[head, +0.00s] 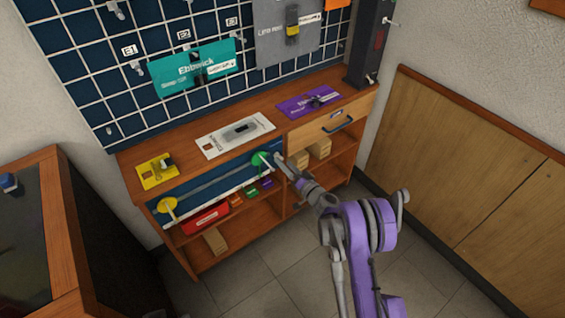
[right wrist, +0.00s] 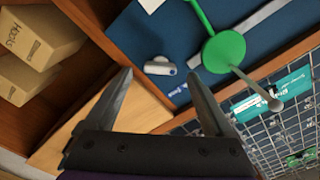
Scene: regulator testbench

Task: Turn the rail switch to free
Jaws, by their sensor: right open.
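A small grey-white switch (right wrist: 160,67) sits on the blue panel (right wrist: 140,35) in the right wrist view, beside the green disc (right wrist: 223,52). Its setting cannot be read. My right gripper (right wrist: 160,75) is open and empty, with its fingertips on either side of the switch in the picture; I cannot tell whether they touch the panel. In the head view, my right gripper (head: 274,160) is at the right end of the panel's grey rail (head: 210,187), close to the green disc (head: 260,158), and hides the switch. My left gripper is not in view.
A yellow disc (head: 167,204) is at the rail's left end. Yellow (head: 152,177), white (head: 225,138) and purple (head: 300,102) plates lie on the bench top above. Cardboard boxes (right wrist: 38,45) fill a shelf beside the gripper.

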